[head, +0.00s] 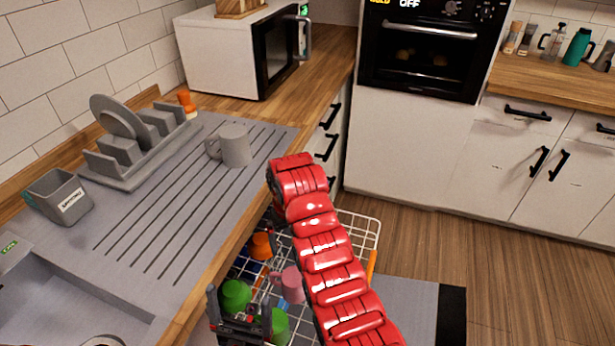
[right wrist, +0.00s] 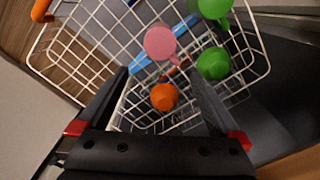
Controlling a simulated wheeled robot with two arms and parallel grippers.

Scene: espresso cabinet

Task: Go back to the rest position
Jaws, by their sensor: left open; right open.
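My left gripper (head: 240,300) is at the bottom of the head view, open, with its fingers in front of a green cup (head: 236,292). It appears empty. The red arm coming up from the lower right hides part of the wire rack (head: 374,232). My right gripper (right wrist: 158,74) shows in the right wrist view, open and empty, above the rack. An orange cup (right wrist: 164,97) shows between its fingers, and a pink mug (right wrist: 160,42) lies beyond.
A grey mug (head: 234,146) stands on the ribbed drainboard beside a dish rack (head: 150,172) with plates. A grey container (head: 60,197) stands by the sink (head: 62,305). A microwave (head: 232,50) and oven (head: 420,45) are behind. The wooden floor at right is clear.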

